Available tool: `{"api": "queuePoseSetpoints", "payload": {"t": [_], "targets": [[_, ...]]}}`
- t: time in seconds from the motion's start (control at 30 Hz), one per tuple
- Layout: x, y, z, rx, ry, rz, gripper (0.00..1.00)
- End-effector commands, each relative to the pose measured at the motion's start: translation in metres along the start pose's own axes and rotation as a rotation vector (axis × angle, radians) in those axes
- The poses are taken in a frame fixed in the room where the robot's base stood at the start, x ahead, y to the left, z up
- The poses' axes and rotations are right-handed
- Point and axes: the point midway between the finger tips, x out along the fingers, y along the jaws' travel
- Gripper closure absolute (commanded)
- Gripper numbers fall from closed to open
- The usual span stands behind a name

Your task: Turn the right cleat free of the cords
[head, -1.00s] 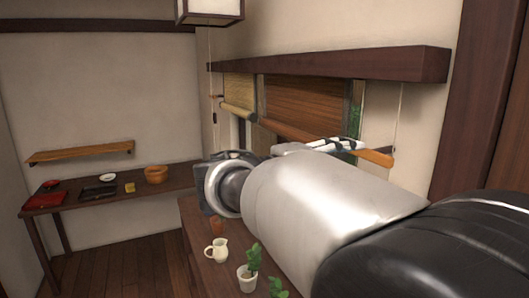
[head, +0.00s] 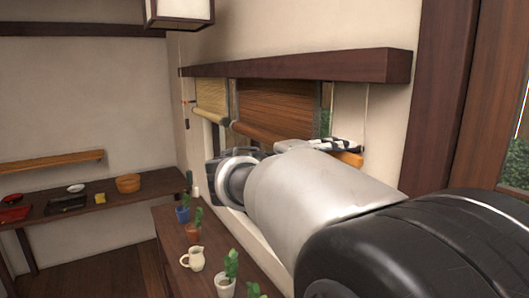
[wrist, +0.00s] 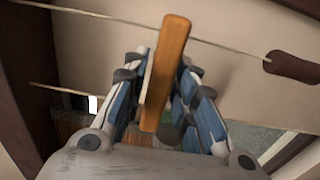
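The right cleat, an orange wooden bar (wrist: 167,75), stands nearly upright between the blue-padded fingers of my gripper (wrist: 163,72) in the wrist view. The fingers close in on both its sides; a pale strip shows at its left. In the head view only a short orange end of the cleat (head: 350,159) shows past my gripper (head: 333,146). A thin cord (wrist: 105,17) passes behind the cleat's upper end toward a dark brown knob (wrist: 292,67). Another cord (wrist: 60,89) comes in from the left. Whether cord is wound on the cleat is hidden.
A brown blind (head: 275,108) and a paler blind (head: 211,100) hang below a dark beam (head: 300,67). Potted plants and a cream jug (head: 193,259) stand on the counter below my arm. A side table (head: 100,195) holds dishes at the left.

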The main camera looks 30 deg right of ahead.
Motion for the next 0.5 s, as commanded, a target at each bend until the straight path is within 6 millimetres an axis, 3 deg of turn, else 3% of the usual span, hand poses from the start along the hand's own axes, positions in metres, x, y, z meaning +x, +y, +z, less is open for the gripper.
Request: {"api": "queuePoseSetpoints", "payload": {"t": [0.33,0.5], "targets": [[-0.0002,0.0000,0.0001,0.000,0.000,0.000,1.00],[-0.0002,0.0000,0.0001,-0.001,0.000,0.000,1.00]]}}
